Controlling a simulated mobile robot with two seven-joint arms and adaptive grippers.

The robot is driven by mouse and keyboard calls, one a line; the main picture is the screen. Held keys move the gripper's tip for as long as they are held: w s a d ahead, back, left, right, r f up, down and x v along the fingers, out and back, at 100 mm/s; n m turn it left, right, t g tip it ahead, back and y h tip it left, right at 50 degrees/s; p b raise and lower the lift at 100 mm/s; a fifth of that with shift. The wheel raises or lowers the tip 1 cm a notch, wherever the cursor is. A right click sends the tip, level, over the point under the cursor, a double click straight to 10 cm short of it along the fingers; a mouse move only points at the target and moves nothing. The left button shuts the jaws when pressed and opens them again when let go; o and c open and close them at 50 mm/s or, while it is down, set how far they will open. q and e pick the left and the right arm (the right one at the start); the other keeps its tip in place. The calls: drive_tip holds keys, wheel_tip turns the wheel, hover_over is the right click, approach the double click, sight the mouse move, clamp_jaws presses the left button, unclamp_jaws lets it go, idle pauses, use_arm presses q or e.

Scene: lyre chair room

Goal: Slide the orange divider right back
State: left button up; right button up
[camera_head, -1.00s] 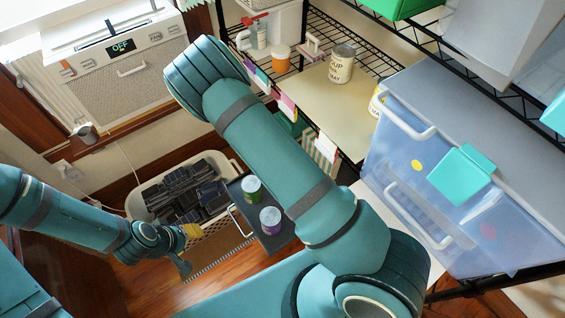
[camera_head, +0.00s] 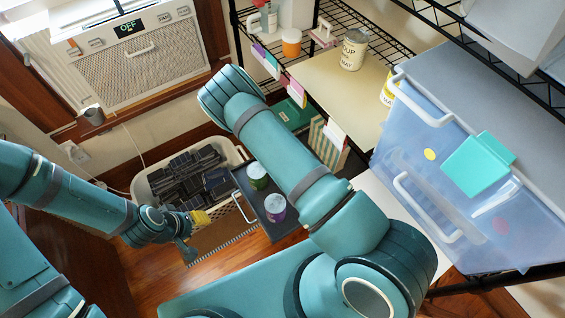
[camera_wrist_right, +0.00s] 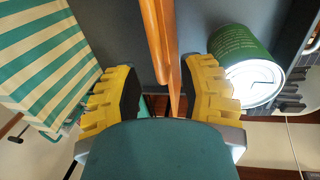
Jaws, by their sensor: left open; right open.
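The orange divider (camera_wrist_right: 160,40) shows in the right wrist view as an upright orange-brown strip standing against a dark grey surface. My right gripper (camera_wrist_right: 162,95) is open, with one yellow finger on each side of the divider. Its lower part is close to the right finger; I cannot tell if they touch. In the head view my right arm hides the divider and the right gripper. My left gripper (camera_head: 200,218) is open and low, beside the crate, away from the divider.
A green can (camera_wrist_right: 248,62) stands just right of the right gripper; a green striped thing (camera_wrist_right: 45,55) is at its left. The dark tray (camera_head: 290,200) holds green and purple cans. A crate (camera_head: 140,190) of dark items, wire shelves and a clear blue bin (camera_head: 400,150) surround the arms.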

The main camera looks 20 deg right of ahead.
drive_tip(key=shift+f, duration=0.3)
drive_tip(key=shift+c, duration=0.4)
clamp_jaws()
drive_tip(key=shift+d, duration=0.1)
